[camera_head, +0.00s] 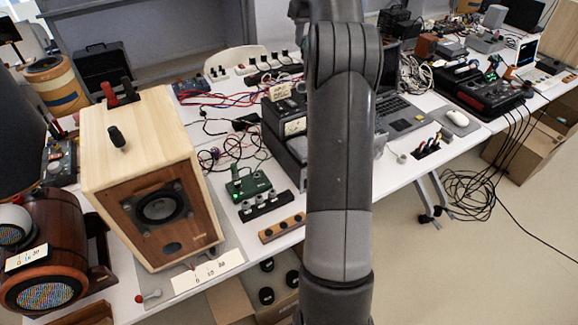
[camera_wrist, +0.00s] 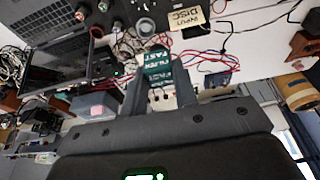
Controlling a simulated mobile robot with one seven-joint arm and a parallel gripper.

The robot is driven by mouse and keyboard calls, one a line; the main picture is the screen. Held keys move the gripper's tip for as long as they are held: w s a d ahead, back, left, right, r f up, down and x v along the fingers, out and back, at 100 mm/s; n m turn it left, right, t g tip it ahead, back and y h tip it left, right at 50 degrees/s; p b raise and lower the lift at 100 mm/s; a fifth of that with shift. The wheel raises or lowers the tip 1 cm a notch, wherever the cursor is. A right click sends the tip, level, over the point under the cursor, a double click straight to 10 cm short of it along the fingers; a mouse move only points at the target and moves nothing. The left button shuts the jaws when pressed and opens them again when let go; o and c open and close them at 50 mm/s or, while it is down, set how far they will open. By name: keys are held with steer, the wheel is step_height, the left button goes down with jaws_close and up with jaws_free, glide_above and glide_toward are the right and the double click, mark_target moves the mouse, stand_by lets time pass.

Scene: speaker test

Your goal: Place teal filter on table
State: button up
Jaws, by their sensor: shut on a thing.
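The teal filter (camera_wrist: 157,66) shows in the wrist view as a dark teal block with white lettering. My gripper (camera_wrist: 158,88) is shut on it, with a finger on each side. The filter appears above the white table (camera_wrist: 262,48), but I cannot tell its exact height. In the head view, my arm hides the gripper and the filter. The table (camera_head: 396,174) there is crowded, with a small bare patch near its front edge right of my arm.
A wooden speaker (camera_head: 160,180) stands at the left, beside a green circuit board (camera_head: 249,185). A laptop (camera_head: 402,118) and a mouse (camera_head: 456,117) are right of my arm. Red and blue cables (camera_head: 230,98) lie at the back. A beige card (camera_wrist: 188,17) shows beyond the filter.

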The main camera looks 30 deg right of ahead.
steer(key=w+a, duration=0.2)
steer(key=a, duration=0.9)
steer(key=w+a, duration=0.2)
steer(key=a, duration=0.8)
glide_above(248, 161)
step_height(248, 161, down, 38)
steer(key=shift+s+f, duration=0.1)
steer(key=shift+f, duration=0.1)
steer(key=shift+f, duration=0.15)
steer(key=o, duration=1)
